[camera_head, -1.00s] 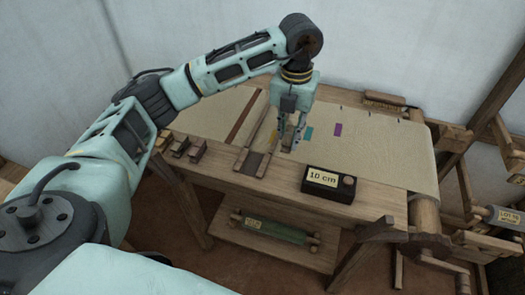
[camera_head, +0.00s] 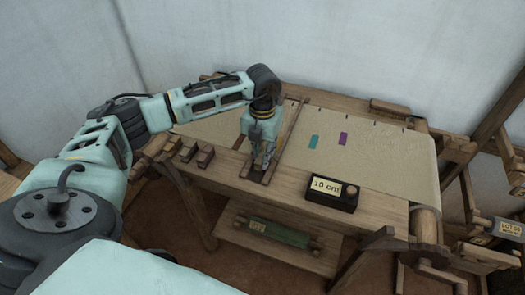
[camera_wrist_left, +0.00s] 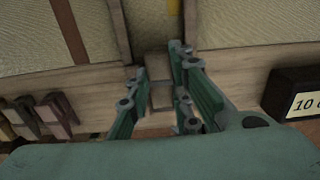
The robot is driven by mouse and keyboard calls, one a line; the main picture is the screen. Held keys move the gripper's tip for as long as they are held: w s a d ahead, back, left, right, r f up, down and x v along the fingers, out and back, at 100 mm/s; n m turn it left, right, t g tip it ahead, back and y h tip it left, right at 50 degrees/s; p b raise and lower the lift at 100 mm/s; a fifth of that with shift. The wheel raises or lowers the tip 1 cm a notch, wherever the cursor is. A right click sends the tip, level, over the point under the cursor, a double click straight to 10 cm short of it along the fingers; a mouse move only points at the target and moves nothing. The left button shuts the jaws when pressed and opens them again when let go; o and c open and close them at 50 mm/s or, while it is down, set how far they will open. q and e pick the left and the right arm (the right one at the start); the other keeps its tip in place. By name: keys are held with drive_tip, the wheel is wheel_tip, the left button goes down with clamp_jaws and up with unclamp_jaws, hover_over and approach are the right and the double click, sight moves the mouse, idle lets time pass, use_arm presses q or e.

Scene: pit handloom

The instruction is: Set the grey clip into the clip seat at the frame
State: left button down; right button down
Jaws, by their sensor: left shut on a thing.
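My left gripper (camera_head: 262,163) points down over the front end of a narrow wooden frame (camera_head: 290,128) on the cloth-covered table. Its fingers are shut on a small grey-brown block, which I take as the grey clip (camera_wrist_left: 160,94); it shows between the fingers in the left wrist view. In the head view the fingers mostly hide the clip. A dark recess, likely the clip seat (camera_head: 252,175), lies at the frame's front end, close below the fingertips. I cannot tell whether the clip touches it. My right gripper is not in view.
Several small brown blocks (camera_head: 188,152) stand on the table's front edge, left of the gripper. A black box marked 10 cm (camera_head: 331,192) sits to the right. A teal patch (camera_head: 313,141) and a purple patch (camera_head: 343,138) lie on the cloth. A green roll (camera_head: 280,233) rests on the lower shelf.

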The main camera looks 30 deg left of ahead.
use_arm(q)
drive_tip(key=c, duration=2)
unclamp_jaws()
drive_tip(key=shift+f, duration=0.15)
drive_tip(key=shift+c, duration=0.2)
drive_tip(key=o, duration=0.5)
drive_tip(key=shift+c, duration=0.2)
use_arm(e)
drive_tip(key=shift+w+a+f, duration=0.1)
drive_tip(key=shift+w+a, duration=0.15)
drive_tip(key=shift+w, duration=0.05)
